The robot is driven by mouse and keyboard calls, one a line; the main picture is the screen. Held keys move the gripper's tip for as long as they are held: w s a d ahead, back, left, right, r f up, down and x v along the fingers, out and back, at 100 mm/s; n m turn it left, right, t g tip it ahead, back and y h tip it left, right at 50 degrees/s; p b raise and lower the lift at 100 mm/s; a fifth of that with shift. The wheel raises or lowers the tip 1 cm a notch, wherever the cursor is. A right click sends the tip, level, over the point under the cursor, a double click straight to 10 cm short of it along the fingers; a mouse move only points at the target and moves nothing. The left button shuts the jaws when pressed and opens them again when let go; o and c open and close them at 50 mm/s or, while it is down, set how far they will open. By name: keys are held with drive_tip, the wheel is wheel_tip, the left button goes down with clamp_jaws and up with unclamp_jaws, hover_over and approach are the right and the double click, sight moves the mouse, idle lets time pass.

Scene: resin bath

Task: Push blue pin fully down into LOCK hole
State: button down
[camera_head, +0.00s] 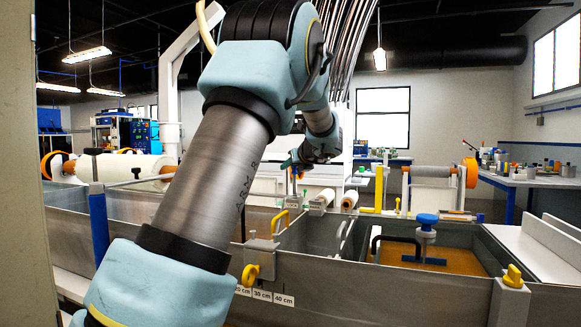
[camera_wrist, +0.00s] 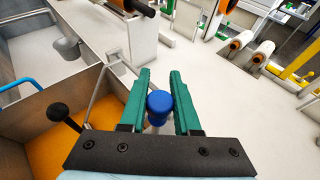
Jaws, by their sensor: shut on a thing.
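My gripper (camera_wrist: 161,80) has two green fingers and a dark crossbar. It is shut on the blue pin (camera_wrist: 158,103), whose round blue head shows between the fingers in the wrist view. The pin's lower part is mostly hidden below its head. In the head view my gripper (camera_head: 298,165) is small and far off, above the far side of the baths, partly behind my arm. I cannot make out the LOCK hole or any LOCK label, nor whether the pin touches a hole.
In the head view, a blue knob (camera_head: 427,219) and yellow clip (camera_head: 513,276) stand right.

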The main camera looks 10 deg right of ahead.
drive_tip(key=shift+f+b, duration=2.05)
drive_tip(key=shift+f, duration=0.55)
drive_tip(key=c, duration=0.5)
unclamp_jaws()
drive_tip(key=shift+c, duration=0.2)
drive_tip(key=b, duration=0.1)
approach(294, 180)
drive_tip(key=x, duration=0.2)
drive_tip(key=shift+w+d, duration=0.15)
drive_tip(key=shift+w, duration=0.2)
